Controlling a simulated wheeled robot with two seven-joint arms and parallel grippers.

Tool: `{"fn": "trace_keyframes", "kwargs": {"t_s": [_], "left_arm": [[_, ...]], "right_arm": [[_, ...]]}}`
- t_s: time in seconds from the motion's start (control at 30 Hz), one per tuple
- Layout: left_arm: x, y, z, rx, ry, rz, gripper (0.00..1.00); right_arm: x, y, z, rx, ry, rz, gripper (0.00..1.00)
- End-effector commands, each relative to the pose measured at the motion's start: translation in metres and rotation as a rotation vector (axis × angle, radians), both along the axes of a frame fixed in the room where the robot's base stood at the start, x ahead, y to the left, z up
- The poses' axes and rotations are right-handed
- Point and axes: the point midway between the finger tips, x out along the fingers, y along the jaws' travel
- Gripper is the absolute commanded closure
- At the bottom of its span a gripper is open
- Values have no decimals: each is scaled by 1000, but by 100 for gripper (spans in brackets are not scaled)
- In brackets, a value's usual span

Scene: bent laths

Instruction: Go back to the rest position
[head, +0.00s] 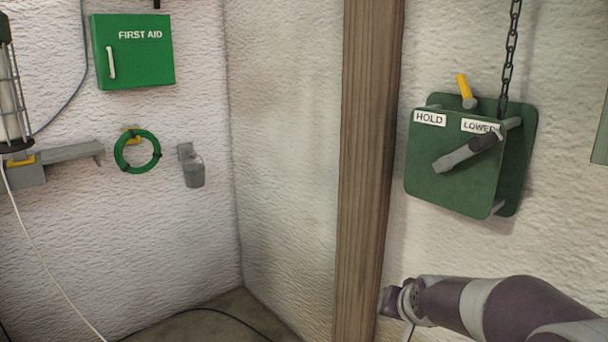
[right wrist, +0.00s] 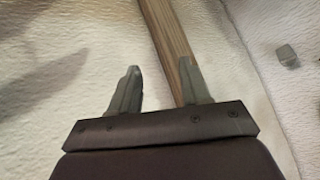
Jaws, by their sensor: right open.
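My right gripper (right wrist: 158,88) is open and empty in the right wrist view, its two grey fingers apart with the white wall and part of a wooden post behind them. In the head view my right arm comes in from the lower right, and its wrist end is near the foot of the visible wooden post (head: 365,150). The fingers are hard to make out there. My left gripper is not in view.
A green box (head: 450,165) marked HOLD and LOWER, with a grey lever, is on the right wall above my right arm; a chain (head: 511,50) hangs there. A first aid box (head: 133,65), green coil (head: 121,153) and grey shelf (head: 70,152) are on the left wall.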

Motion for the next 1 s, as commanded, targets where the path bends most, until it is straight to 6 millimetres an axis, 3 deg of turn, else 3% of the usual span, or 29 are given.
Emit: {"fn": "trace_keyframes", "kwargs": {"t_s": [0.03, 0.13, 0.3, 0.4, 0.43, 0.5, 0.67, 0.9, 1.0], "left_arm": [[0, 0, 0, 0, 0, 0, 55], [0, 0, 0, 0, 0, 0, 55], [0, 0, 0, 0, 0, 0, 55], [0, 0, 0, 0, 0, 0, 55], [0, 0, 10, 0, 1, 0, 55], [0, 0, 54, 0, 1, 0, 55], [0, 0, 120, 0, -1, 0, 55], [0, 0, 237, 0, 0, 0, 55], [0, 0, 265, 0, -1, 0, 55]], "right_arm": [[-30, 0, -28, -44, 106, 53, 53], [-90, 0, -73, -110, 297, 155, 53], [-184, -2, -120, -150, 547, 258, 53], [-237, -3, -138, -148, 651, 276, 53], [-239, -3, -122, -152, 630, 278, 53], [-236, -3, -79, -150, 633, 276, 53], [-235, -3, -14, -149, 632, 273, 53], [-235, -3, 103, -149, 631, 272, 53], [-235, -3, 131, -148, 631, 272, 53]]}}
